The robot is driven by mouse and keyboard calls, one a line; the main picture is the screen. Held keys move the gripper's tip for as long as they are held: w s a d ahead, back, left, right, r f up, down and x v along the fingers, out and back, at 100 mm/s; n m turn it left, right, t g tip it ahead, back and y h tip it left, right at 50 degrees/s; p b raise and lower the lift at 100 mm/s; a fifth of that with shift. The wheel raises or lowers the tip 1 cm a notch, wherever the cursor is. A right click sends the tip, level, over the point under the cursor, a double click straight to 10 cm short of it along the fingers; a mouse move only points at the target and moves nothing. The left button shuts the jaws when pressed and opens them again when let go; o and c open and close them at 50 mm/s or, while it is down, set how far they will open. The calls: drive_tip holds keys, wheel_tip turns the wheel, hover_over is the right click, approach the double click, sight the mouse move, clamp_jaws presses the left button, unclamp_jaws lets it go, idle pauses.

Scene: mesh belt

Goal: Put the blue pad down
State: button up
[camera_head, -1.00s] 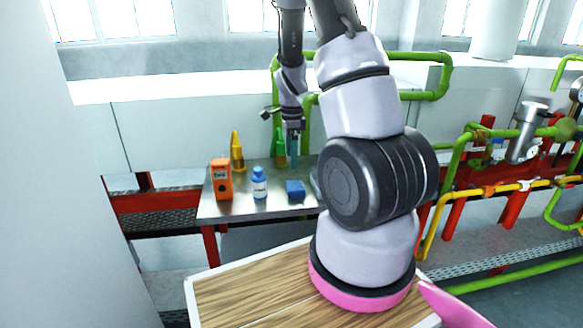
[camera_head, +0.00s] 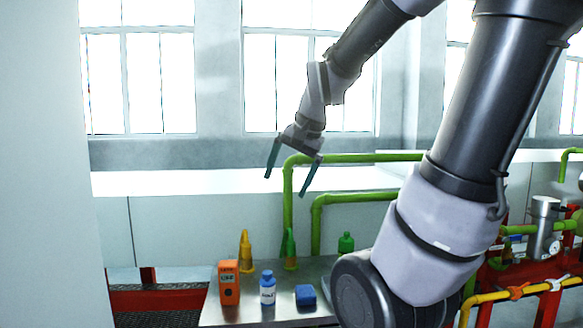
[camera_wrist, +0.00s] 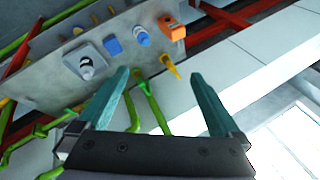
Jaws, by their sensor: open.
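The blue pad (camera_head: 305,295) lies on the grey metal table (camera_head: 240,313), right of a blue bottle with a white label (camera_head: 267,288). In the wrist view the blue pad (camera_wrist: 113,46) lies between the blue bottle (camera_wrist: 142,36) and a grey device (camera_wrist: 88,62). My gripper (camera_head: 287,184) is high above the table, apart from the pad. Its two teal fingers are spread wide with nothing between them, as the wrist view of my gripper (camera_wrist: 160,76) also shows.
An orange box (camera_head: 229,283), a yellow bottle (camera_head: 245,252) and green bottles (camera_head: 346,243) stand on the table. Green pipes (camera_head: 350,158) run behind it. Red supports and yellow pipes (camera_head: 520,292) are at the right.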

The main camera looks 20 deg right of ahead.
drive_tip(key=s+a+r+n+t, duration=0.1)
drive_tip(key=s+a+r+n, duration=0.1)
drive_tip(key=s, duration=0.5)
drive_tip(key=shift+r+n+t, duration=0.4)
drive_tip(key=shift+r+n, duration=0.4)
drive_tip(key=shift+n, duration=0.4)
drive_tip(key=shift+w, duration=0.1)
